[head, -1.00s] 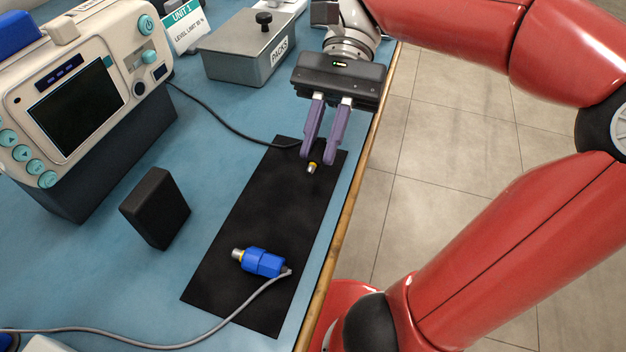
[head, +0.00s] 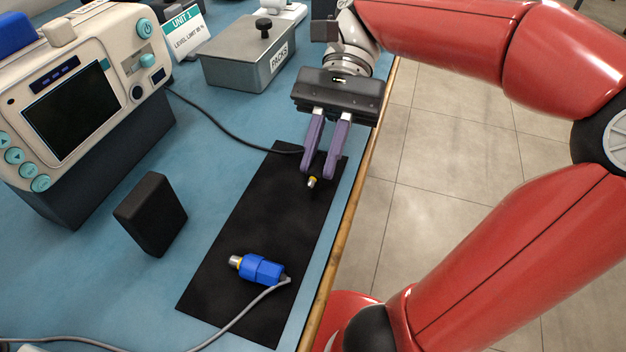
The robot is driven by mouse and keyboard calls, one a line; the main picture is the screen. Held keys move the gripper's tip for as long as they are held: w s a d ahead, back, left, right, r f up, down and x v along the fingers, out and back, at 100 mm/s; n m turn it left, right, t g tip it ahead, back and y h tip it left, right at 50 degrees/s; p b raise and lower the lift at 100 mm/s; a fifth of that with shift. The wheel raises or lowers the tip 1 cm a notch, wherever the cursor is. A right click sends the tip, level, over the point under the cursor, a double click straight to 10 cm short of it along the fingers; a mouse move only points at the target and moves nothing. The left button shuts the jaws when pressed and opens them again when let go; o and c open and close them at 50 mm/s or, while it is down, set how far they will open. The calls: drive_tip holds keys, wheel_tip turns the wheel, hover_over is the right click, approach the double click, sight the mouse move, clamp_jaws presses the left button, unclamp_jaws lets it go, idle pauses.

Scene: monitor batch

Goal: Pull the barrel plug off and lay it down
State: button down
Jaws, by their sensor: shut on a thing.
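The barrel plug (head: 312,182) shows as a small yellow-and-silver tip just below my fingertips, over the far part of the black mat. My gripper (head: 319,170) points down with its purple fingers shut on the plug; the fingers hide most of its body. A black cable (head: 228,129) runs from beside the monitor (head: 75,105) to the plug. Whether the plug touches the mat, I cannot tell.
A blue connector (head: 262,270) with a grey cable lies on the near part of the black mat (head: 235,235). A black block (head: 150,215) stands left of the mat. A grey lidded box (head: 240,65) and a sign (head: 185,35) stand behind. The table edge is close on the right.

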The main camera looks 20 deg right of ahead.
drive_tip(key=shift+f, duration=0.45)
drive_tip(key=c, duration=1.3)
unclamp_jaws()
drive_tip(key=shift+w+d+r, duration=0.25)
drive_tip(key=shift+w+r, duration=0.05)
drive_tip(key=shift+r, duration=0.15)
drive_tip(key=p+v, duration=0.3)
drive_tip(key=v, duration=0.1)
drive_tip(key=shift+w+d+r, duration=0.15)
drive_tip(key=shift+w+r, duration=0.05)
drive_tip(key=shift+w, duration=0.1)
drive_tip(key=shift+w+d+r+p, duration=0.3)
drive_tip(key=shift+w+d+p, duration=0.1)
drive_tip(key=shift+w+d, duration=0.3)
